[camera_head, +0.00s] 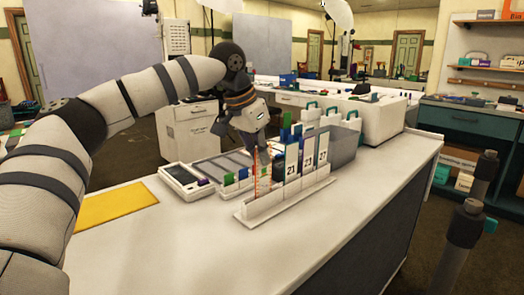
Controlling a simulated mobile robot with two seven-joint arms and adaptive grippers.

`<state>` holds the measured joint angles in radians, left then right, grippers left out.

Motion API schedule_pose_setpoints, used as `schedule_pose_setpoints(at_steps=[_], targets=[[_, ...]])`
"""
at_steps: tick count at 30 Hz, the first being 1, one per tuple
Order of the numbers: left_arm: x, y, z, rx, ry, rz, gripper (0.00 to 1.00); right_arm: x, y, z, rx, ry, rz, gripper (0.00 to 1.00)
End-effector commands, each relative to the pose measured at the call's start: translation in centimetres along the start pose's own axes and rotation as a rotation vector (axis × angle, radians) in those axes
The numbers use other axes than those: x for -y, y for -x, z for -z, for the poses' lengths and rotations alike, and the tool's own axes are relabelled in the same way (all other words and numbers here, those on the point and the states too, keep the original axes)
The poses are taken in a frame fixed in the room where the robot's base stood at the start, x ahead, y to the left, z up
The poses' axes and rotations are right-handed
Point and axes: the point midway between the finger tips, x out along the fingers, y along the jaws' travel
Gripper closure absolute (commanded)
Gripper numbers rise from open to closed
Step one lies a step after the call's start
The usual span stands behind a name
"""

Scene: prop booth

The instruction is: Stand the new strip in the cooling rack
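My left gripper (261,147) points down over the front white rack (290,201) on the counter. A thin orange-red patterned strip (263,182) stands roughly upright directly below the fingers, at the left part of this rack. The strip's top meets the fingertips, and the fingers look closed on it. Whether its lower end rests in a slot is too small to tell. Upright cards numbered 21 (291,171), 23 (307,155) and 27 (322,149) stand to the right in the same rack. My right gripper does not show.
A yellow mat (115,207) lies at left. The counter's front right is clear. Dark posts (465,228) stand beyond its right edge.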

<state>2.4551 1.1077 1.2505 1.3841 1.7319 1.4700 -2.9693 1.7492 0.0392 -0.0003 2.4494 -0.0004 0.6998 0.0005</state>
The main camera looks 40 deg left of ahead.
Motion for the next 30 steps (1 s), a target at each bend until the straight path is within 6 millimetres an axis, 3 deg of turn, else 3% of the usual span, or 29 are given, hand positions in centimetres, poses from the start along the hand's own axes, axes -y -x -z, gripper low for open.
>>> schedule_pose_setpoints(at_steps=[23, 27, 30], targets=[[-0.02, -1.17, -0.50, 0.001, -0.001, 0.000, 1.00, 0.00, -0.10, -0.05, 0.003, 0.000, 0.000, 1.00], [-0.02, -1.16, -0.50, 0.001, -0.001, 0.000, 0.72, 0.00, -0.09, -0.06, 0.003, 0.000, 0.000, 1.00], [-0.02, -1.16, -0.50, 0.001, -0.001, 0.000, 0.72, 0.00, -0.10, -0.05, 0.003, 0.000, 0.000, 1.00]])
